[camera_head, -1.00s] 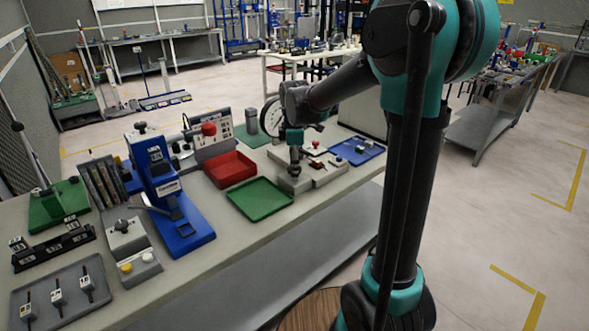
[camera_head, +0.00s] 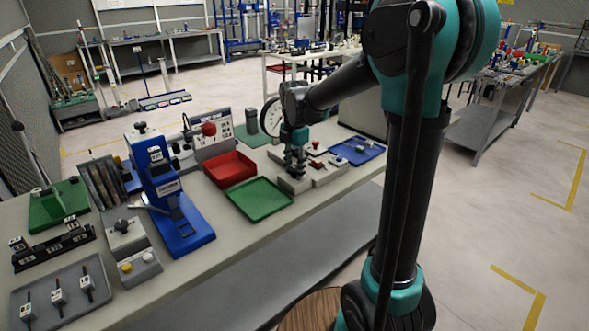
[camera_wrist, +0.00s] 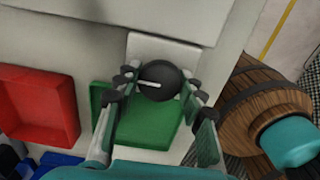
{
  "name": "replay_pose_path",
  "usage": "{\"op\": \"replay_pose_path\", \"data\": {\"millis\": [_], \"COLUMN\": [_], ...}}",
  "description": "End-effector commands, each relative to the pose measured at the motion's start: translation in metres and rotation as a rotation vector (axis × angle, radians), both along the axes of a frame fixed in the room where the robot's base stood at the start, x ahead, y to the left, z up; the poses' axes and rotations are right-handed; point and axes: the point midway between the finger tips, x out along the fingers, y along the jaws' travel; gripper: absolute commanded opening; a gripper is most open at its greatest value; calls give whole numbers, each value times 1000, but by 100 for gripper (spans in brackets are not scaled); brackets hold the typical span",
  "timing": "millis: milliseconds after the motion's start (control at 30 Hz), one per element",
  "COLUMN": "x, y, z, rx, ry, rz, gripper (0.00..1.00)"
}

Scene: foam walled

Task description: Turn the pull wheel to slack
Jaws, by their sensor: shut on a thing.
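The pull wheel shows in the wrist view as a round black knob (camera_wrist: 160,80) with a white pointer line, set on a light grey block (camera_wrist: 180,50). My gripper (camera_wrist: 160,86) has its two fingers on the left and right sides of the knob and is shut on it. The white line lies nearly level across the knob. In the head view my gripper (camera_head: 297,165) points down at the grey fixture (camera_head: 294,184) on the bench, and the gripper hides most of the knob there.
A green tray (camera_head: 260,199) and a red bin (camera_head: 231,169) lie just left of the fixture. A blue tray (camera_head: 357,151) is to its right. A round dial gauge (camera_head: 271,117) stands behind. A blue press-like stand (camera_head: 168,195) is farther left.

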Motion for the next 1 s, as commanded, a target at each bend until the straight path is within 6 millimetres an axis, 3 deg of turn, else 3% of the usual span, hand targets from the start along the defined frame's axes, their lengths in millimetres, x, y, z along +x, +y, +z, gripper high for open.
{"op": "replay_pose_path", "data": {"millis": [467,500,633,1000], "x": [1,1,0,0], "y": [0,0,0,0], "z": [0,0,0,3], "rx": [0,0,1,0], "ry": [-1,-1,-1,0], "rz": [13,13,12,11], "gripper": [10,44,60,61]}}
